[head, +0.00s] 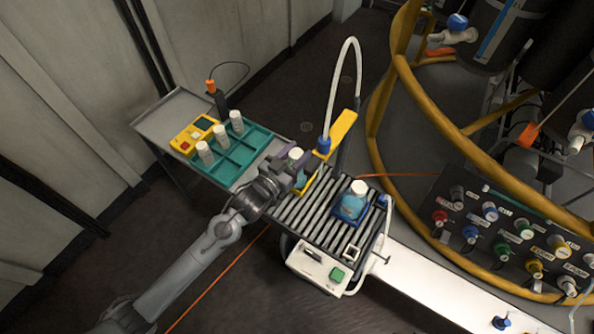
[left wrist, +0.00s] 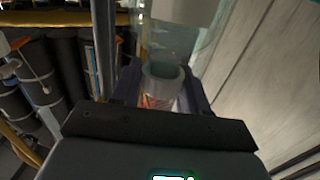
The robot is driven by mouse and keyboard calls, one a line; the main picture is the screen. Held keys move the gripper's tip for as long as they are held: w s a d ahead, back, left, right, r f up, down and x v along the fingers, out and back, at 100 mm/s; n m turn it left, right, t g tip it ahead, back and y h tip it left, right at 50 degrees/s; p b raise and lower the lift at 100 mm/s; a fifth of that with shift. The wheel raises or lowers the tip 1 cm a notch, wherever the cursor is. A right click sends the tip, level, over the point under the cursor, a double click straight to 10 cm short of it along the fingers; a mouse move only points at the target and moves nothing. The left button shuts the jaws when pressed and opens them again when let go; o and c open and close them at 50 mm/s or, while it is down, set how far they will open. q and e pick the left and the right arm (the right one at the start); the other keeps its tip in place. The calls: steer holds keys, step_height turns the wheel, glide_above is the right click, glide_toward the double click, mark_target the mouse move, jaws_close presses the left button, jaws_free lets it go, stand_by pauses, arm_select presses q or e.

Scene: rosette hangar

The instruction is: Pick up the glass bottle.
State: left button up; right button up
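A bottle with a white cap (head: 297,153) stands in a yellow holder (head: 310,180) at the left end of the roller conveyor. My left gripper (head: 290,167) is at this bottle, with its purple-grey fingers around it. In the left wrist view a translucent, round-topped vessel (left wrist: 163,78) with an orange-marked label lies between the two fingers of my left gripper (left wrist: 163,95). I cannot tell whether the fingers touch it. A second bottle (head: 353,203), blue with a white cap, stands in a blue holder farther right on the rollers. My right gripper is not in view.
A teal tray (head: 240,170) with several white bottles is on a grey table at left. A white hose (head: 332,85) arches behind the conveyor (head: 308,222). A yellow railing (head: 372,130) and a panel of coloured connectors (head: 475,215) stand at right. A control box (head: 318,268) is in front.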

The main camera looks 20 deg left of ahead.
arm_select(q)
jaws_close()
steer(key=shift+r, duration=0.1)
